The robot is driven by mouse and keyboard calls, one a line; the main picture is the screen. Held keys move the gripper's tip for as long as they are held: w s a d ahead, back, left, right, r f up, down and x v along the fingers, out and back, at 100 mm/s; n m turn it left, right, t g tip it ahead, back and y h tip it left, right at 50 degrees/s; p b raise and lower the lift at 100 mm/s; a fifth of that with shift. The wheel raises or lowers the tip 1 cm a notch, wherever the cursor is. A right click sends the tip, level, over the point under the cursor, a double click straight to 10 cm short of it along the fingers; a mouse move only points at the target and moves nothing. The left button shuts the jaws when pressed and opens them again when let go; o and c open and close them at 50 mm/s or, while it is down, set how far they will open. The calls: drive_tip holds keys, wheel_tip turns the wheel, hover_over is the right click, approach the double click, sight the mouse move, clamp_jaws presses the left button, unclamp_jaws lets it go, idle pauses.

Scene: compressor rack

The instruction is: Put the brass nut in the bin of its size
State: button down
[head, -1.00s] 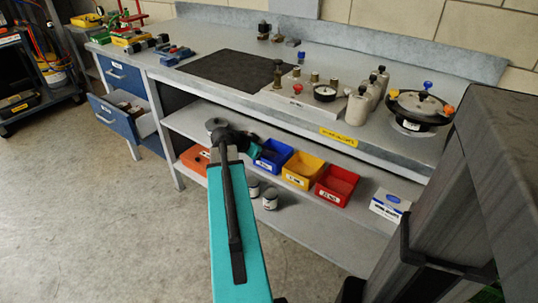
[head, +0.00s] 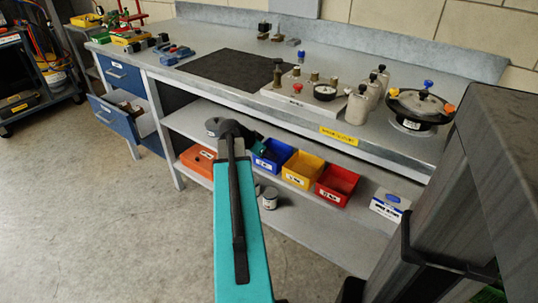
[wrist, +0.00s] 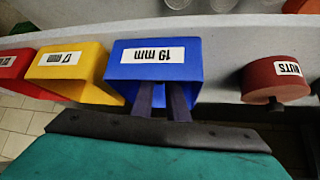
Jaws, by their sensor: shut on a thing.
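The brass nut is not visible in any view. My gripper (wrist: 161,88) is at the blue bin (wrist: 190,76), its two dark fingers a little apart and overlapping the bin's label side in the wrist view. The bin's label looks upside down there and seems to read 19 mm. In the head view the blue bin (head: 272,153) is on the lower shelf, and my arm hides most of the gripper. The yellow bin (wrist: 88,78), seemingly labelled 17 mm, and the red bin (wrist: 12,72) stand beside it; the red bin's size is unreadable.
A dark red tin labelled NUTS (wrist: 272,84) shows in the wrist view. A white box (head: 388,206) and a small can (head: 270,198) are on the lower shelf (head: 300,225). The benchtop (head: 230,35) overhangs the bins.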

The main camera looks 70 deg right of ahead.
drive_tip(key=shift+f+b, duration=0.35)
drive_tip(key=shift+f, duration=0.2)
drive_tip(key=c, duration=1.7)
unclamp_jaws()
drive_tip(key=shift+a, duration=0.1)
drive_tip(key=shift+a+r+p, duration=0.1)
drive_tip(key=shift+r+p, duration=0.5)
drive_tip(key=shift+r, duration=0.2)
drive_tip(key=p+v, duration=0.1)
drive_tip(key=v, duration=1)
drive_tip(key=shift+w+a+r, duration=0.1)
drive_tip(key=shift+w+r, duration=0.1)
drive_tip(key=shift+w, duration=0.05)
